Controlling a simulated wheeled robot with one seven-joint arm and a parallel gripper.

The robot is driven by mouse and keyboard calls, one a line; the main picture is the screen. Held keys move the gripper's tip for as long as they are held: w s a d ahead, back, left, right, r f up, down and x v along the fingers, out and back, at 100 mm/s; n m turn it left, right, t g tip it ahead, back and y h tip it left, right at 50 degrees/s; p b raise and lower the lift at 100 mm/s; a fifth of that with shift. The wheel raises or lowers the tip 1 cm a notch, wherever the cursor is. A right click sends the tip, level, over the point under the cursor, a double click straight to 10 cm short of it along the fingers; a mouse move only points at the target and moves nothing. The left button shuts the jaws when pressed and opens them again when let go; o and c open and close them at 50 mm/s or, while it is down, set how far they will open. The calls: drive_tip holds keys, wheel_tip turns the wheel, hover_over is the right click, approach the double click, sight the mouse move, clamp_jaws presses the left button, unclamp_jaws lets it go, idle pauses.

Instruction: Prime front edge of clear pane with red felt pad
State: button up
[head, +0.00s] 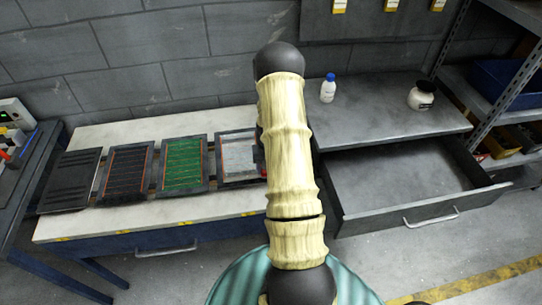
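The clear pane (238,158) sits in a dark frame at the right end of a row of framed panels on the pale bench. Its right part is hidden behind my arm. A small red patch (263,173) shows at the arm's left edge, by the pane's front right corner. It may be the red felt pad, but too little of it shows to be sure. My gripper is mostly hidden behind my arm, with only a dark bit showing beside the pane. I cannot see its fingers, or whether they hold the pad.
Left of the pane are a green panel (182,164), an orange-striped panel (127,172) and a black slatted panel (69,180). Right of my arm, a drawer (400,185) stands open and empty. A blue-capped bottle (327,91) and dark-lidded jar (420,98) stand on the grey top.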

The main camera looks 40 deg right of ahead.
wheel_tip(320, 180, up, 4)
drive_tip(key=shift+w+f+p, duration=0.15)
drive_tip(key=shift+f+p, duration=0.1)
drive_tip(key=shift+p, duration=0.75)
drive_tip(key=shift+s+d+r+p, duration=0.15)
drive_tip(key=shift+r+p, duration=0.15)
drive_tip(key=shift+r, duration=0.15)
drive_tip(key=shift+s+d+r+p, duration=0.1)
drive_tip(key=shift+r+p, duration=0.15)
drive_tip(key=shift+r, duration=0.2)
drive_tip(key=shift+w+a, duration=0.1)
drive_tip(key=shift+a, duration=0.1)
drive_tip(key=w+a+f+n, duration=0.1)
drive_tip(key=a+n, duration=0.2)
drive_tip(key=a, duration=0.9)
drive_tip(key=w+a+f+n, duration=0.1)
drive_tip(key=a+f+n, duration=0.1)
drive_tip(key=a, duration=1)
drive_tip(key=shift+f+n, duration=0.15)
drive_tip(key=shift+n, duration=0.35)
drive_tip(key=shift+w+a, duration=0.1)
drive_tip(key=shift+a, duration=0.05)
